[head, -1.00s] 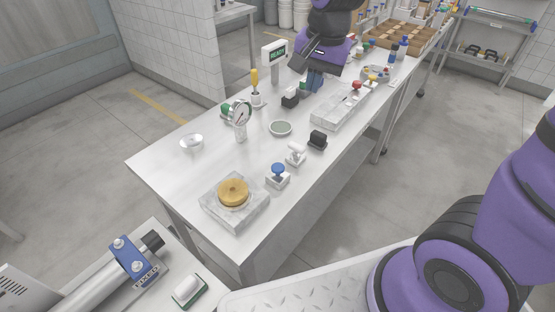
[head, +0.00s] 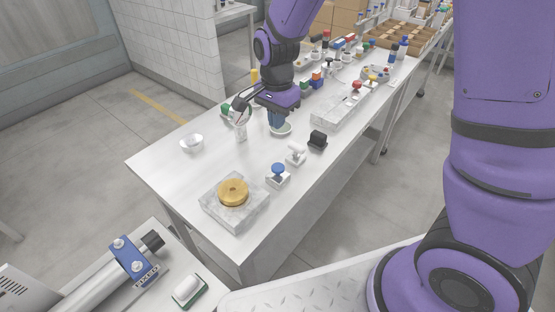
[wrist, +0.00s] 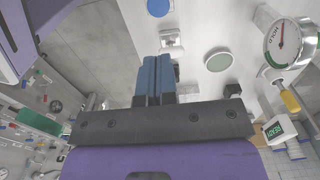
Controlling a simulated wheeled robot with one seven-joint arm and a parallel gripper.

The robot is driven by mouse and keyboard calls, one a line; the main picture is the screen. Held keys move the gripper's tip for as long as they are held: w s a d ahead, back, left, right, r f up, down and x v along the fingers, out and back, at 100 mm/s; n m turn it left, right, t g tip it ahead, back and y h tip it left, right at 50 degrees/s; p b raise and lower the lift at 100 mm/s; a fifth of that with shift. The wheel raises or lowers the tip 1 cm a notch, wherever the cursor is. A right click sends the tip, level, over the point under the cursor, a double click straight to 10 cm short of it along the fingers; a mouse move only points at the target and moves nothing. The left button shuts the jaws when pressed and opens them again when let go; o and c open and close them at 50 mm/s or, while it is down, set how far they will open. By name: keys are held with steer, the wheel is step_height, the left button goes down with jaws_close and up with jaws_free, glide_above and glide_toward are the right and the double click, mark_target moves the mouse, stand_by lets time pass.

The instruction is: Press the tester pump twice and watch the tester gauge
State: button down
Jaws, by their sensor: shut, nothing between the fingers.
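The gauge (wrist: 284,45) shows in the wrist view as a white dial with a red needle, the word HOLD and a green band; its exact reading is too small to tell. In the head view the gauge stem (head: 241,130) stands on the bench and my wrist partly hides the dial. A blue-capped plunger (head: 278,170) on a white base stands near the front edge, beside a white-handled fixture (head: 296,153); I cannot tell which is the tester pump. My gripper (head: 277,122) is shut and empty above the bench by the green-grey dish. Its blue fingers also show in the wrist view (wrist: 155,65).
A display reading READY (wrist: 280,129) is in the wrist view. The dish (wrist: 218,60) and a black block (head: 318,139) are nearby. A gold disc (head: 233,189) on a clear block, a small bowl (head: 192,141) and a clear tray (head: 340,112) stand on the bench (head: 165,165).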

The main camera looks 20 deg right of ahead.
mark_target(278, 166)
steer(key=shift+f, duration=0.1)
step_height(278, 166, down, 14)
steer(key=shift+s+r, duration=0.1)
stand_by(0.5)
steer(key=shift+f, duration=1.1)
steer(key=shift+d, duration=0.1)
steer(key=shift+r, duration=0.25)
step_height(278, 166, up, 14)
steer(key=shift+f, duration=0.15)
stand_by(0.6)
